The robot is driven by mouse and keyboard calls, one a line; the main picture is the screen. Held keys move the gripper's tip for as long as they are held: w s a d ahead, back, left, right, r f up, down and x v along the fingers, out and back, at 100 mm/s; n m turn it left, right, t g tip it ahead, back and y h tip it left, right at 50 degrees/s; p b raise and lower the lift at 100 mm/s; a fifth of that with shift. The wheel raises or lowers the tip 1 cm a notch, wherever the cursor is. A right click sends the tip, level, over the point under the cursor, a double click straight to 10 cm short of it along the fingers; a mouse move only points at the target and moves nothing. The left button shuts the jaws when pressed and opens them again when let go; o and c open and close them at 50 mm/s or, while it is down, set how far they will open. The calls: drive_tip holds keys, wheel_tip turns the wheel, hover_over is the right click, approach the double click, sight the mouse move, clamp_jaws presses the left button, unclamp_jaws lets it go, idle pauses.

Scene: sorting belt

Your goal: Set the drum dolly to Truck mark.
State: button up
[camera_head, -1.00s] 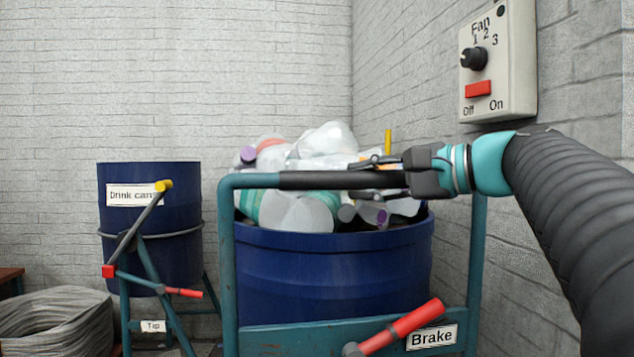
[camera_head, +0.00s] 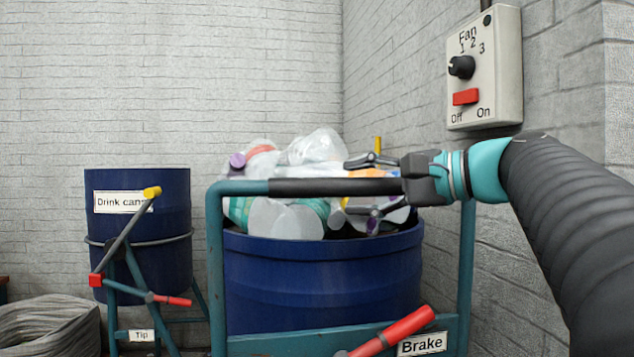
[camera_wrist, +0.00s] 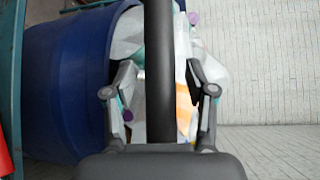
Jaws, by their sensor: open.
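The drum dolly is a teal frame (camera_head: 216,280) that carries a blue drum (camera_head: 322,285) heaped with plastic bottles (camera_head: 290,215). Its push handle has a dark grip (camera_head: 335,187) across the top. My gripper (camera_head: 368,187) is open, with one finger above the grip and one below it at its right part. In the wrist view the grip (camera_wrist: 159,70) runs between the two spread fingers (camera_wrist: 160,100), with a gap on each side. A red-handled brake lever (camera_head: 400,328) sits low on the frame beside the Brake label (camera_head: 422,344). The Truck mark is not in view.
A drink cans drum (camera_head: 165,225) on a tipping stand with a yellow-ended lever (camera_head: 125,235) stands at left. A grey sack (camera_head: 50,325) lies at lower left. A fan switch box (camera_head: 485,70) is on the right wall, close above my arm.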

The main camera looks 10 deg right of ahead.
drive_tip(key=v, duration=1.1)
idle(0.3)
